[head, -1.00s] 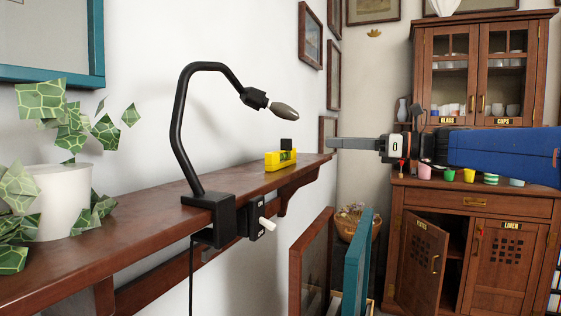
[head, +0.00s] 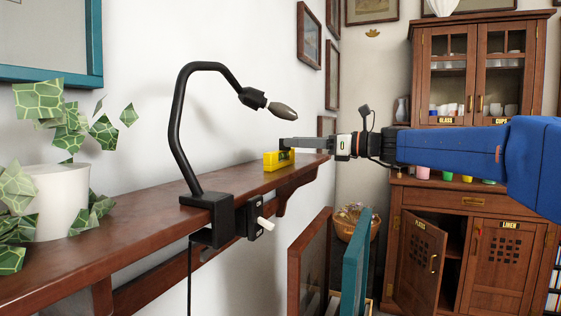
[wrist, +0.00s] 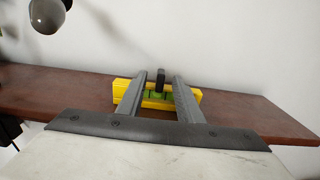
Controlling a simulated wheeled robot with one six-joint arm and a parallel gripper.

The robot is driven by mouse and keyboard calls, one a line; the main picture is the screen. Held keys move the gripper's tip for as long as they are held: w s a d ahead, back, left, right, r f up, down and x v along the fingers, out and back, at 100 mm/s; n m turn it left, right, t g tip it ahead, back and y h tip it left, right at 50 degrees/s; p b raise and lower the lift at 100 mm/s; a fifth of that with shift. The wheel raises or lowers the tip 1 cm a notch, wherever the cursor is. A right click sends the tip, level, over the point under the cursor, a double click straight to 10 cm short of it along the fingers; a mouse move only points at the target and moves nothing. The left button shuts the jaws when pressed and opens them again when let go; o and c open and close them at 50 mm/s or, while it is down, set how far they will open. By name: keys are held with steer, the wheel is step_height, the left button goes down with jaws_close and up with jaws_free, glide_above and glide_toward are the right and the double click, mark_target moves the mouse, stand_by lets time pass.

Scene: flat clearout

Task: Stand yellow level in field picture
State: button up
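The yellow level (head: 278,159) lies on the wooden wall shelf (head: 150,221), towards its far end. In the wrist view the level (wrist: 124,92) lies across the picture ahead of my fingers, with a green vial in its middle. A small black block (wrist: 161,77) shows upright at the middle of the level. My gripper (head: 284,143) is at the level from the right, at about its top height. In the wrist view my gripper (wrist: 160,80) is open, with its two fingers apart around the vial and black block. I cannot tell whether the fingers touch the level.
A black clamp lamp (head: 180,120) stands on the shelf, its head (head: 283,111) hanging near my gripper. A potted plant (head: 62,195) is at the near left. Framed pictures (head: 310,265) lean below the shelf. A wooden cabinet (head: 470,215) stands behind.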

steer(key=shift+x, duration=1.45)
jaws_close()
